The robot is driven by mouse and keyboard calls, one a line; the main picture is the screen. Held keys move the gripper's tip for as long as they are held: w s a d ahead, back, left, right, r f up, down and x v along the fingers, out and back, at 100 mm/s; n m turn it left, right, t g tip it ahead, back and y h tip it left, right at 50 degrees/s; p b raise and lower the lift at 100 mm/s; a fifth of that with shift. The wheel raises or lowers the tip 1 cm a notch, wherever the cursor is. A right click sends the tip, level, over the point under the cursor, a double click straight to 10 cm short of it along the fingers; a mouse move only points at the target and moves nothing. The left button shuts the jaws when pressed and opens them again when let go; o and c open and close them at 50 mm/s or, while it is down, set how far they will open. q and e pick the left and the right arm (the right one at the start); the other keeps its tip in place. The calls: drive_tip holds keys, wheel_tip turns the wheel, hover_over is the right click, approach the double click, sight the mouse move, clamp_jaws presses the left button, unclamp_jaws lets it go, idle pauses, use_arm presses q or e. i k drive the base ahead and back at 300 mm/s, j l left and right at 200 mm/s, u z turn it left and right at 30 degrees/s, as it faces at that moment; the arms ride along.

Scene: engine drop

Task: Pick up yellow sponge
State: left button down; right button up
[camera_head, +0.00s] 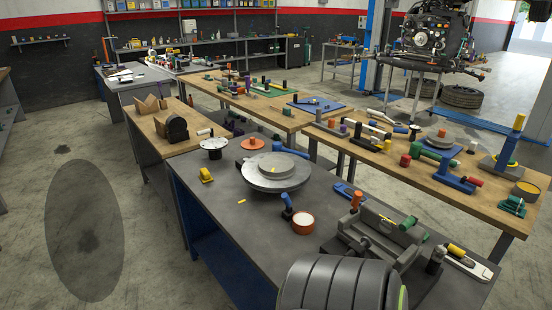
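I cannot say for sure which thing is the yellow sponge. A small yellow block-like object (206,175) sits on the near grey table (225,205), toward its left edge; it may be the sponge, but it is too small to tell. Neither of my grippers shows in the head view.
A grey vise-like block (375,235) and a large ribbed grey cylinder (335,285) crowd the front right. Wooden benches (440,185) stand behind. The floor at left is open.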

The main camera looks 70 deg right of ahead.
sight(205, 177)
drive_tip(key=j+z, duration=0.1)
drive_tip(key=z, duration=1.25)
